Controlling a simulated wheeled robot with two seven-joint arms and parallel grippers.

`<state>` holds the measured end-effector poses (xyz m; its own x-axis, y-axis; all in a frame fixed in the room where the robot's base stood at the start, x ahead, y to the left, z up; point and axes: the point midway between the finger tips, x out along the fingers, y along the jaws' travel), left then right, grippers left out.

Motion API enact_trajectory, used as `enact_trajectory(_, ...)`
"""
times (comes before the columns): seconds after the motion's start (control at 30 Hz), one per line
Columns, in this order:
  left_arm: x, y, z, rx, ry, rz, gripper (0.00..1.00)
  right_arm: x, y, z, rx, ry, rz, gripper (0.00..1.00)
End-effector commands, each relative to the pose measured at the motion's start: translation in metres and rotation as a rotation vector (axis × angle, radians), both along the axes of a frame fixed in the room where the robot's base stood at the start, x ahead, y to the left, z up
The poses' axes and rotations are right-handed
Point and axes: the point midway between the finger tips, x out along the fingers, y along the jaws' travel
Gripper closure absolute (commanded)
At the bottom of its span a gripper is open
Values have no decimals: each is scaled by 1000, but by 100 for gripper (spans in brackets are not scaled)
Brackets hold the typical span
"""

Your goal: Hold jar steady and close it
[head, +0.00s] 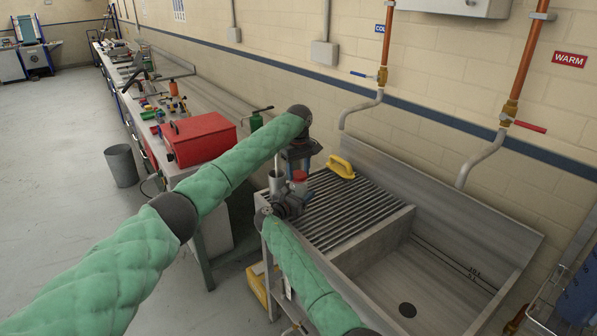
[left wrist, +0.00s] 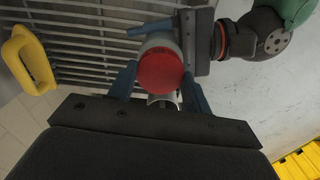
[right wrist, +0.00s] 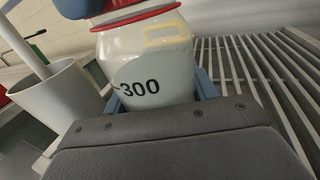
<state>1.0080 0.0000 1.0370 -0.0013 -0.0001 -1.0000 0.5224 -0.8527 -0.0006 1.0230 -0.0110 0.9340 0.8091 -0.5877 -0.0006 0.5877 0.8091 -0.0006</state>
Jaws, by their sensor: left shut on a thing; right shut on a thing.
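A white jar (right wrist: 150,65) marked 300 stands upright on the ribbed drainboard of the sink. My right gripper (right wrist: 160,95) is shut on the jar's body from the side. A red lid (left wrist: 160,69) is on top of the jar; the lid also shows in the head view (head: 299,176). My left gripper (left wrist: 158,88) comes from above, its blue fingers on both sides of the lid, shut on it. In the right wrist view a red band shows at the jar's mouth; I cannot tell whether the lid is fully seated.
A light cup (right wrist: 58,100) with a stick in it stands close beside the jar. A yellow-handled thing (head: 340,167) lies on the drainboard (head: 345,215) near the wall. The sink basin (head: 420,275) is empty. A red toolbox (head: 198,138) sits on the bench to the left.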

Motion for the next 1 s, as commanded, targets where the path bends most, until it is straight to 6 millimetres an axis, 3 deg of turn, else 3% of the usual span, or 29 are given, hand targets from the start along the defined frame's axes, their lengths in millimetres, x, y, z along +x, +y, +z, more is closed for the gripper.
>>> enact_trajectory(1.0,1,1,-1,-1,-1,-1468,78,0,0,-1,1,1,-1,100)
